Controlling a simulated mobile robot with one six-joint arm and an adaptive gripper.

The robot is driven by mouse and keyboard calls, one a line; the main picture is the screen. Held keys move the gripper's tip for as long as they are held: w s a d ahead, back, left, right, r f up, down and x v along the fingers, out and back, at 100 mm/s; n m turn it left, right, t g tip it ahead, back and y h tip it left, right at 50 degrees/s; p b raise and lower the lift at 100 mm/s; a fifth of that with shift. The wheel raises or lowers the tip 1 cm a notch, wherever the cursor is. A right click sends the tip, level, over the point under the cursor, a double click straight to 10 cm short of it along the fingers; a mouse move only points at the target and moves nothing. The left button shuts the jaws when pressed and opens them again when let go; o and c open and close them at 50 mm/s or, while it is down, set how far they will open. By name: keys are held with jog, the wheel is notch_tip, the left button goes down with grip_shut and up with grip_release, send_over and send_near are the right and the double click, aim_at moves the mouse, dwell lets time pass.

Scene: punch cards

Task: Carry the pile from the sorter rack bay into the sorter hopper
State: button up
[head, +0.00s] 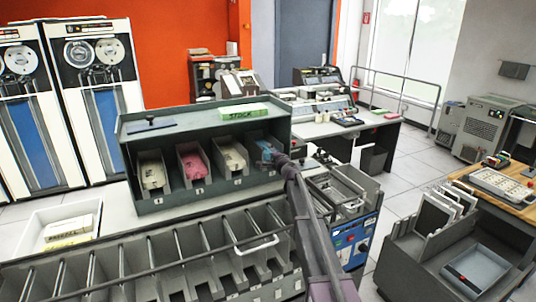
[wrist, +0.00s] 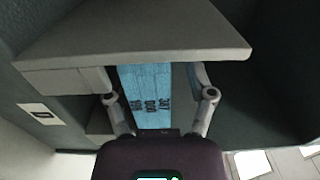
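The grey rack (head: 205,115) stands behind the sorter. Its bays hold several piles: cream, pink, pale grey, and a blue pile (head: 264,147) in the rightmost bay. My gripper (head: 272,157) reaches into that rightmost bay. In the wrist view the blue pile (wrist: 146,90), printed with dark numbers, lies between the two fingers of my gripper (wrist: 152,82). The fingers are apart, with a visible gap on the right side of the pile. The sorter's metal-framed top (head: 337,190), above a blue panel, is at its right end; I cannot tell which part is the hopper.
The sorter's row of pockets (head: 150,262) runs along the front. A green-labelled box (head: 244,112) lies on the rack. A grey cart (head: 425,262) stands at the right, with open floor between it and the sorter.

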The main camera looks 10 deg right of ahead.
jog(key=shift+s+r+p, duration=0.15)
jog(key=shift+r+p, duration=0.3)
dwell(0.6)
jog(key=shift+s, duration=0.15)
jog(key=v, duration=0.7)
dwell(1.3)
jog(key=shift+r+g+p, duration=0.15)
jog(key=shift+g+p, duration=0.15)
jog(key=shift+p, duration=0.35)
jog(key=shift+g, duration=0.3)
grip_shut()
dwell(0.4)
jog(key=shift+r+p, duration=0.35)
jog(key=shift+p, duration=0.3)
dwell(0.5)
